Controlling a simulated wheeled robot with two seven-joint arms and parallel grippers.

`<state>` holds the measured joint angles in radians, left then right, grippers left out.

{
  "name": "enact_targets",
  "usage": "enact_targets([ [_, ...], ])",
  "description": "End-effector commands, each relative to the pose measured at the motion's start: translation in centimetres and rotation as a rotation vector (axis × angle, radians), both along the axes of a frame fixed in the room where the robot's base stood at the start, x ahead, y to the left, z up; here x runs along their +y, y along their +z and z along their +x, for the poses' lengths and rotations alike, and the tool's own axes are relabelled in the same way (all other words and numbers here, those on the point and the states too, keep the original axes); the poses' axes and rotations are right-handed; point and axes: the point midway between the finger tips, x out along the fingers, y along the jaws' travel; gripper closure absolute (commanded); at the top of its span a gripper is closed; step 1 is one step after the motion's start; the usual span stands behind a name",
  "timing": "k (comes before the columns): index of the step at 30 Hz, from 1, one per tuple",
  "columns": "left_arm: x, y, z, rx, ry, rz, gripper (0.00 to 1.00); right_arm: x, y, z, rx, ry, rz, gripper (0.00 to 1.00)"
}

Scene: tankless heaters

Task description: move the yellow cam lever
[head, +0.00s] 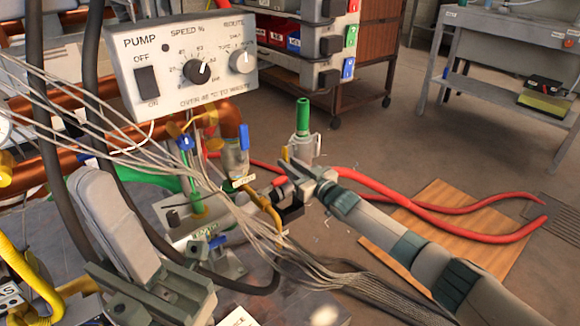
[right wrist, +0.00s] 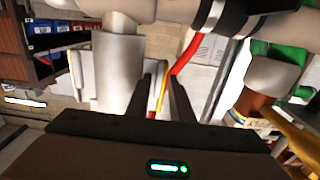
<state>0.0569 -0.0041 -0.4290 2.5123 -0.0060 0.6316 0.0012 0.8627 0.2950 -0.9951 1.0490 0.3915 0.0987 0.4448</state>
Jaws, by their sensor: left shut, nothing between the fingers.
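The yellow cam lever (head: 285,153) appears as a small yellow strip beside the grey fitting with a green top (head: 303,140), right of the pump box. In the right wrist view, a thin yellow strip (right wrist: 163,88), likely this lever, shows between the fingers, beside a red strip. My right gripper (head: 300,178) is at this fitting, just below the lever. Its fingers (right wrist: 160,88) are apart, and I cannot tell whether they touch the lever. My left gripper (head: 165,300) is low at the left, shut and empty, well away from the lever.
The pump control box (head: 188,65) stands at the upper left. Thin grey cables (head: 290,250) and thick black hoses cross the space between my grippers. A red hose (head: 400,200) runs right across a wooden board (head: 440,215). Copper pipes (head: 50,155) lie behind. Floor at right is mostly clear.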

Motion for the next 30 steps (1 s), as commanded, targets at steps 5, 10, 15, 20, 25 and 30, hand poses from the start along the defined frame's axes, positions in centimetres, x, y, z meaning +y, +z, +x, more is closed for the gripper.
enact_targets([
  [5,0.0,0.0,0.1,0.002,0.002,0.000,1.00,0.0,0.0,0.0,0.000,0.000,0.000,0.80],
  [10,0.1,-0.2,0.1,0.004,0.005,-0.001,1.00,0.0,0.0,0.0,0.000,0.000,0.000,1.00],
  [15,0.2,0.0,0.1,0.002,0.008,0.000,1.00,0.0,0.2,-0.1,0.006,0.000,0.008,1.00],
  [20,0.7,0.3,0.1,0.012,0.027,0.006,1.00,0.3,0.6,-0.3,0.051,0.000,0.070,1.00],
  [25,1.3,-0.7,0.4,0.064,0.057,0.026,1.00,0.9,1.3,-0.8,0.149,-0.001,0.203,1.00],
  [30,1.5,-1.2,0.4,0.077,0.066,0.028,1.00,1.3,1.4,-1.0,0.218,-0.001,0.298,1.00],
])
